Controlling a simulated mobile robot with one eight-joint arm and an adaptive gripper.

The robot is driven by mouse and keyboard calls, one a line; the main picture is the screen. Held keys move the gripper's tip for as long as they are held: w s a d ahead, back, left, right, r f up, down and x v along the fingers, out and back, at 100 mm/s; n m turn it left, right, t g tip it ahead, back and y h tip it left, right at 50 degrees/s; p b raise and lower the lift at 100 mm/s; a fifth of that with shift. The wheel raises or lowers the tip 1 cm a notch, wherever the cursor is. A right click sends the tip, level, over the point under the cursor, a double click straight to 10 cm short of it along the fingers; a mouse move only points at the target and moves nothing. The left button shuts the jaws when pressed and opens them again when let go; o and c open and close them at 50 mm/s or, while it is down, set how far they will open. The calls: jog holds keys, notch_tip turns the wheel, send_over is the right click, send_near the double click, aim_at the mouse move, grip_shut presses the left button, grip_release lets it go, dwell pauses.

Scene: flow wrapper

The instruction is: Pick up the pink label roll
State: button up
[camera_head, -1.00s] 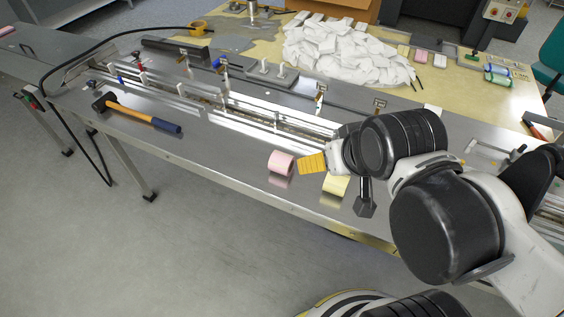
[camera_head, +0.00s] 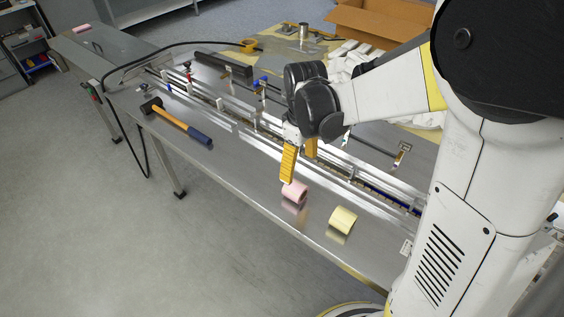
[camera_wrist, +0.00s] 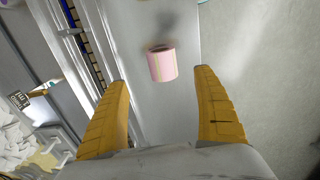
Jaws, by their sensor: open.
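The pink label roll (camera_head: 294,192) lies on the steel table near its front edge. In the wrist view the roll (camera_wrist: 162,62) lies ahead of the fingertips, between their lines, with clear space around it. My gripper (camera_head: 299,168) has yellow fingers and is above the table just behind and over the roll. In the wrist view my gripper (camera_wrist: 162,78) is open and empty, its two fingers wide apart. In the head view one fingertip overlaps the roll's upper edge; contact cannot be told there.
A yellow label roll (camera_head: 342,220) stands to the right of the pink one. A conveyor channel with metal rails (camera_head: 262,140) runs behind the rolls. A hammer (camera_head: 178,122) lies to the left. The table (camera_head: 245,178) is bare between hammer and pink roll.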

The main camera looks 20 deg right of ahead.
aim_at(296, 184)
notch_tip(296, 184, down, 6)
jog(key=shift+a+r+b, duration=0.1)
jog(key=shift+r+b, duration=0.1)
jog(key=shift+b, duration=0.8)
jog(key=f+b, duration=0.2)
jog(key=f, duration=0.3)
jog(key=shift+a+f+b, duration=0.1)
jog(key=shift+a+b, duration=0.1)
jog(key=shift+b, duration=0.15)
jog(key=c, duration=1.3)
